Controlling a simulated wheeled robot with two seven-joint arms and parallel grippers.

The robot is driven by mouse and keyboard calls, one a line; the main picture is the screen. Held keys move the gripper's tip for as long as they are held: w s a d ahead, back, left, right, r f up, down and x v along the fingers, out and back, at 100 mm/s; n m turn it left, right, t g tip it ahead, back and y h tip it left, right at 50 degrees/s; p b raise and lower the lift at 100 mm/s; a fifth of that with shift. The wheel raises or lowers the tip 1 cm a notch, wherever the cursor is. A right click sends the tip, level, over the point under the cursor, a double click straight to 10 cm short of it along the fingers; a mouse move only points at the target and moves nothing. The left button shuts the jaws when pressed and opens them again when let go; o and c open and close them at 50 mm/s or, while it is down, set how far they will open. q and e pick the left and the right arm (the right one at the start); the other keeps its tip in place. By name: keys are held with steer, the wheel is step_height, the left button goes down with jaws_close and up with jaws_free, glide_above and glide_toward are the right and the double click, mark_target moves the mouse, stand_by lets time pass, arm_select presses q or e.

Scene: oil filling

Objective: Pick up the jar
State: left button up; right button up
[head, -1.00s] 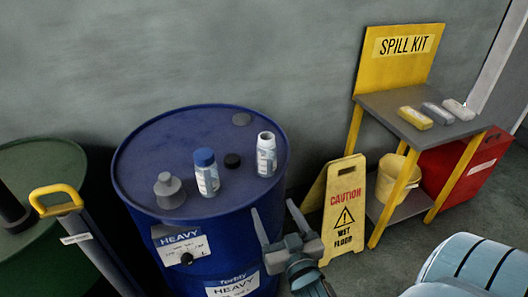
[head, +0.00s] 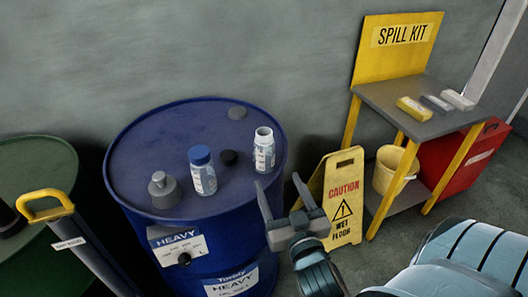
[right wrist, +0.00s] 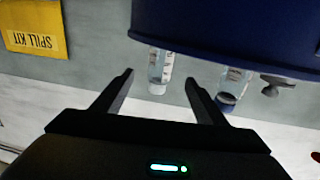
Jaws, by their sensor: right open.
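An open white jar (head: 264,152) with a label stands upright at the right of the blue drum's top (head: 190,125). A similar jar with a blue cap (head: 202,172) stands to its left. Both jars also show upside down in the right wrist view, the open one (right wrist: 160,66) and the blue-capped one (right wrist: 232,88). My right gripper (head: 280,184) is open and empty, in front of the drum's right edge and apart from the jars. In the right wrist view the open jar shows between my fingers (right wrist: 159,80), farther off. My left gripper is not in view.
A yellow caution sign (head: 343,197) stands right of the drum. A spill-kit table (head: 410,105) is at the right. A yellow-handled grey object (head: 45,205) is at the left.

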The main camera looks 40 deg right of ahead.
mark_target(268, 160)
steer(key=b+x, duration=0.2)
steer(key=x, duration=0.2)
steer(key=shift+w+d+f, duration=0.1)
steer(key=shift+w, duration=0.2)
steer(key=p+x, duration=0.1)
steer(key=x, duration=0.4)
steer(key=shift+w+d, duration=0.15)
steer(key=shift+w, duration=0.25)
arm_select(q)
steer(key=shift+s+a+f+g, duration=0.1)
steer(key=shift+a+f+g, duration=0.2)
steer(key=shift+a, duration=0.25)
arm_select(e)
steer(key=shift+w+d, duration=0.2)
steer(key=shift+w, duration=0.4)
steer(key=shift+w, duration=0.1)
steer(key=shift+w+d+r, duration=0.1)
steer(key=shift+w+r, duration=0.1)
steer(key=shift+r, duration=0.05)
steer(key=shift+p+x, duration=0.8)
steer(key=shift+x, duration=1.5)
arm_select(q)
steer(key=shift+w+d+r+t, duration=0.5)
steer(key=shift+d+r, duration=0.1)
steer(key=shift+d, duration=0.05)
arm_select(e)
steer(key=shift+r, duration=0.1)
